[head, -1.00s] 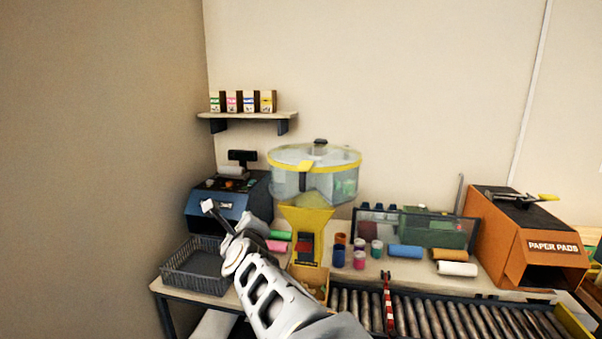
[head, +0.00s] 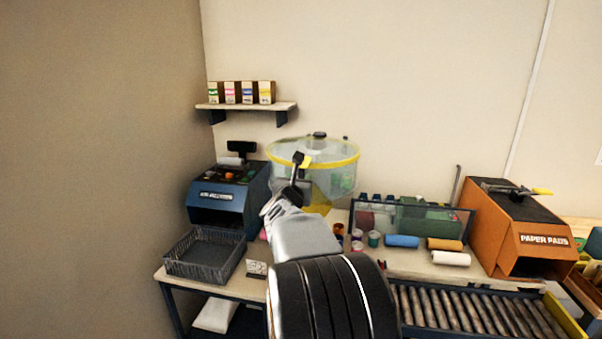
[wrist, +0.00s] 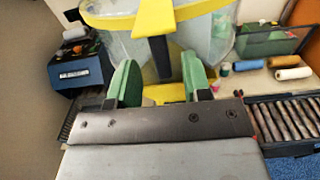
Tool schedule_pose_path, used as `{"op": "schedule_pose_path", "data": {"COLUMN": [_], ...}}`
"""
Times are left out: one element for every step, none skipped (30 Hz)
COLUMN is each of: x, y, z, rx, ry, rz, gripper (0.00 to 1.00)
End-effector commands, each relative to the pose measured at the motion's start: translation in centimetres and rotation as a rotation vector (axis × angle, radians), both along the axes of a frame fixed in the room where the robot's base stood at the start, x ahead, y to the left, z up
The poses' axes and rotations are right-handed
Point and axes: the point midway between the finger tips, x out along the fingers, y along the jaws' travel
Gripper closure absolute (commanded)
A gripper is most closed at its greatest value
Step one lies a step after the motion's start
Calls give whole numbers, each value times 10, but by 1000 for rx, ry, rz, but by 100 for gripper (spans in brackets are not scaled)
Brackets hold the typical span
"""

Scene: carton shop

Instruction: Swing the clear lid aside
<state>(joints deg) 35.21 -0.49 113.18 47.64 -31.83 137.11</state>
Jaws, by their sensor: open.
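The clear lid (head: 325,148) lies on top of a round clear drum (head: 332,183) with a yellow rim and a dark knob (head: 319,135). A yellow tab (head: 306,160) sticks out at the front of the rim. The tab also shows large at the top of the wrist view (wrist: 153,18). My gripper (head: 298,160) is just in front of the tab and overlaps it in the head view. In the wrist view its two green fingers (wrist: 160,80) are apart with nothing between them. I cannot tell whether they touch the tab. My arm hides most of the yellow stand below.
A dark wire basket (head: 205,256) and a blue machine (head: 228,195) stand left. A shelf (head: 246,106) with small boxes hangs behind. Right are jars, rolls, a glass panel, a roller conveyor (head: 470,306) and an orange paper-pad machine (head: 520,235).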

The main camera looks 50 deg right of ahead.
Motion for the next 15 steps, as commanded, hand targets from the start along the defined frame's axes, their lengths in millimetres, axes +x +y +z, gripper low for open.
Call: {"op": "schedule_pose_path", "data": {"x": [4, 6, 9, 10, 12, 14, 15, 16, 17, 18, 18, 19, 19, 19, 19], "y": [-7, -11, -15, -17, -20, -22, -24, -25, -27, -28, -29, -30, -30, -30, -31], "z": [1, 1, 1, 2, 1, 1, 1, 1, 0, 0, 0, 0, 0, 0, 0], "rx": [1, 1, 1, 1, 0, 0, 0, 0, 0, 0, -1, -1, -1, -1, -1], "ry": [3, 3, 2, 3, 2, 2, 1, 1, 1, 2, 2, 2, 2, 2, 2], "rz": [-1, -1, -1, -1, -1, -1, 0, 0, 0, 1, 1, 1, 1, 1, 1], "gripper": [55, 55, 55, 55, 55, 55, 55, 55, 55, 55, 55, 55, 55, 55, 55]}}
